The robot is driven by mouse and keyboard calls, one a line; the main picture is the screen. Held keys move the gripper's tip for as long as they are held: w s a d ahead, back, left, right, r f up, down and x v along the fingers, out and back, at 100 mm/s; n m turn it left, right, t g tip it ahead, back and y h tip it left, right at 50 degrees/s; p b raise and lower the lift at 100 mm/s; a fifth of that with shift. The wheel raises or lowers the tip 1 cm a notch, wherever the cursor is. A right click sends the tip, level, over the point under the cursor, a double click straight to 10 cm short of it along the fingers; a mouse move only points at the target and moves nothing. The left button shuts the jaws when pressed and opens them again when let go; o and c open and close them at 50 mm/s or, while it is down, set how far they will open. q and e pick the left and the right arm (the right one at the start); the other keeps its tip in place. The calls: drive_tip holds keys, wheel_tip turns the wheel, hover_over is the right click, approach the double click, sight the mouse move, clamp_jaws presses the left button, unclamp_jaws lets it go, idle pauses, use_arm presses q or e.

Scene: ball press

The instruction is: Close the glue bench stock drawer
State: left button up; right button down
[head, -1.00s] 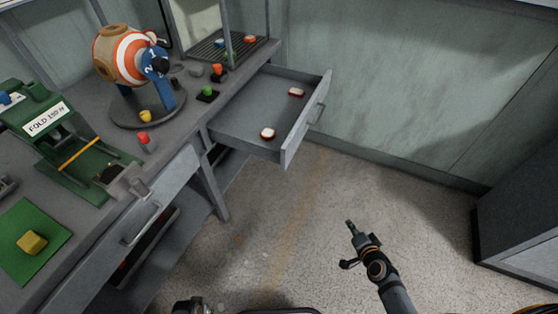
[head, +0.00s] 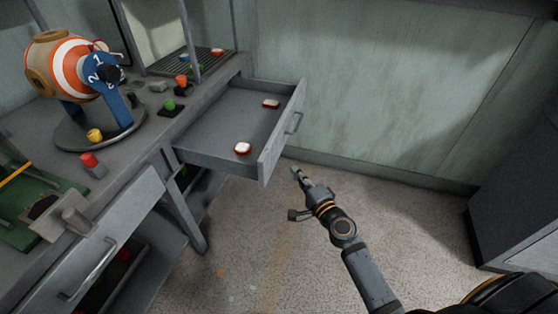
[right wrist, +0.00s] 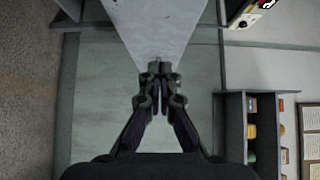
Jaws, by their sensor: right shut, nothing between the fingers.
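The stock drawer (head: 222,150) stands pulled out from the far end of the grey bench in the head view. Two small red-and-white pieces lie in it, one near the front (head: 243,148) and one farther back (head: 271,104). Its front panel (head: 269,160) carries a bar handle (head: 294,123). My right gripper (head: 297,171) is shut and empty, just right of the near end of the front panel. In the right wrist view the shut fingertips (right wrist: 160,69) point at a grey panel (right wrist: 154,25); contact cannot be told. My left gripper is not in view.
The bench (head: 128,155) bears a striped ball device (head: 66,67) and several coloured buttons. A second drawer front with a handle (head: 90,272) is at lower left. A grey cabinet (head: 517,205) stands at right. The floor between is clear.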

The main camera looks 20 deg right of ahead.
sight(274, 155)
drive_tip(key=w+a, duration=0.1)
drive_tip(key=w, duration=0.1)
drive_tip(key=w+a, duration=0.1)
drive_tip(key=w+a+p, duration=0.1)
drive_tip(key=w+a, duration=0.1)
drive_tip(key=shift+w, duration=0.35)
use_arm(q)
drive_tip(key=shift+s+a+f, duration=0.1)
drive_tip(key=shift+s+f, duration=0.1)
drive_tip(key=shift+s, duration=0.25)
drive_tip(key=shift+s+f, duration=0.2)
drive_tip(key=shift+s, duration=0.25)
use_arm(e)
drive_tip(key=shift+f, duration=0.1)
